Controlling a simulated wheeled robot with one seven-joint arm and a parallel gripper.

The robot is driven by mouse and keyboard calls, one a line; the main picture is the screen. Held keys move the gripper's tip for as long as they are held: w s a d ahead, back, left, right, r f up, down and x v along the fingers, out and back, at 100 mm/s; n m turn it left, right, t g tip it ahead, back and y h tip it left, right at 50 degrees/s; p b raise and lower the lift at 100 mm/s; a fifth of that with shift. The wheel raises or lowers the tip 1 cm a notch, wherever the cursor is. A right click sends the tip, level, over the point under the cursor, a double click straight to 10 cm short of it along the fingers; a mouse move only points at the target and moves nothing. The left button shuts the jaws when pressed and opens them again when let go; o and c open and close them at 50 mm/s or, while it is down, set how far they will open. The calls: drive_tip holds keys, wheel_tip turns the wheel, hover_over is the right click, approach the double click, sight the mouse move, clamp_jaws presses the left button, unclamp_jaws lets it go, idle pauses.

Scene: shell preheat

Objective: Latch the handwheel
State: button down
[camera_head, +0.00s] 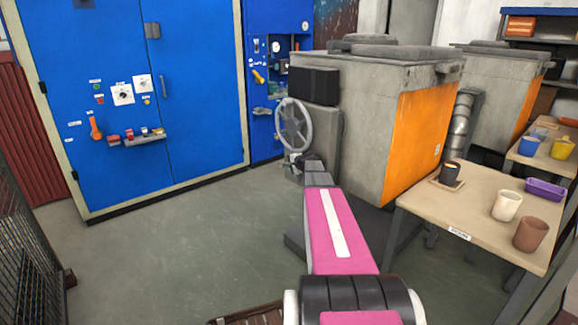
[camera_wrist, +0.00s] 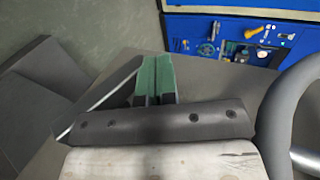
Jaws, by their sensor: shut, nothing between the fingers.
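The grey spoked handwheel (camera_head: 294,125) stands upright on the side of the grey furnace-like box. In the wrist view, part of its thick grey rim (camera_wrist: 280,115) shows close at the right edge. My gripper (camera_wrist: 159,66) has green fingers pressed together, with nothing between them. The fingers sit left of the rim, apart from it in that picture. In the head view, my pink arm reaches toward the lower part of the wheel, and the fingers are too small and crowded to make out. I cannot tell whether any latch is engaged.
A blue cabinet (camera_head: 150,95) and a blue control panel (camera_head: 271,70) stand behind the wheel. The grey box has an orange side panel (camera_head: 421,125). A table (camera_head: 420,196) at right holds several cups.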

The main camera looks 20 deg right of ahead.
idle(0.5)
drive_tip(key=v, duration=1)
drive_tip(key=shift+s+r, duration=0.15)
drive_tip(key=shift+s, duration=0.15)
